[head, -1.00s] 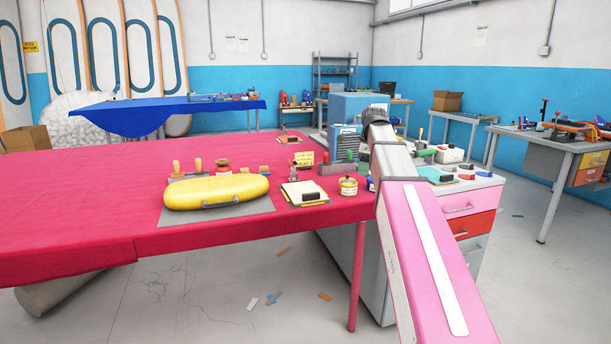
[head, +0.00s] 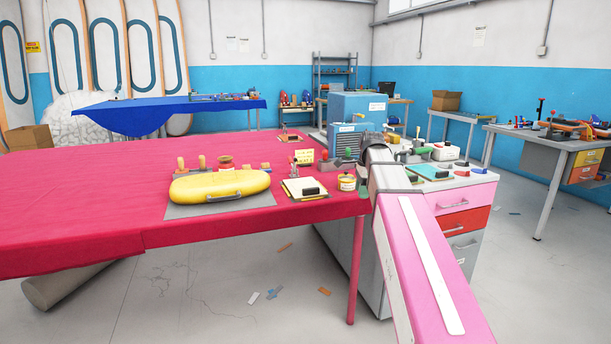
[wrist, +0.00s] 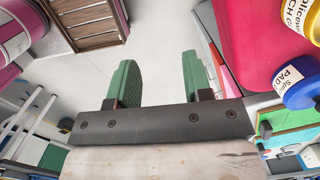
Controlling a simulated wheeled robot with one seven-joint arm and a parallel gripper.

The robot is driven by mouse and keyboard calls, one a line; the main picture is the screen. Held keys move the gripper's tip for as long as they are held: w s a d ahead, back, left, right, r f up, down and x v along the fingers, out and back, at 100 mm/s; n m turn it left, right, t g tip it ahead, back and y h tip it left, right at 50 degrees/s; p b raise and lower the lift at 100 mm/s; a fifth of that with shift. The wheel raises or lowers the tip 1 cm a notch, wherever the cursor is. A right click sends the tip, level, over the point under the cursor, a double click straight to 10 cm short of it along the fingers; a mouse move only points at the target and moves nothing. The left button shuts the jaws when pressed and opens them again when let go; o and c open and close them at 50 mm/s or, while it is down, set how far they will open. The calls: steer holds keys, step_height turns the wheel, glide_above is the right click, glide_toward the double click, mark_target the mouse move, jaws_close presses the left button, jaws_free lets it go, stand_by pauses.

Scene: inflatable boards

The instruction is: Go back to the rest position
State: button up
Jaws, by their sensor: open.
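My gripper (wrist: 158,80) shows in the wrist view with its two green fingers apart and nothing between them. Pale floor lies beyond the fingers. The arm stands beside the right edge of the red-covered table (head: 90,215), in front of the drawer cabinet (head: 462,222).
A yellow inflatable piece (head: 220,186), a notepad (head: 304,189) and a small yellow tin (head: 346,182) are on the red table. In the wrist view a blue-lidded pot (wrist: 297,82) and a wooden crate (wrist: 88,20) are near the gripper.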

steer(key=s+f+n, duration=0.6)
steer(key=f, duration=0.4)
steer(key=s+f+n, duration=0.6)
steer(key=s+f, duration=0.1)
steer(key=f, duration=0.4)
steer(key=s+a+f+n+h, duration=0.1)
steer(key=s+f+n, duration=0.5)
steer(key=f, duration=0.5)
steer(key=shift+s+f, duration=0.15)
steer(key=shift+s, duration=0.15)
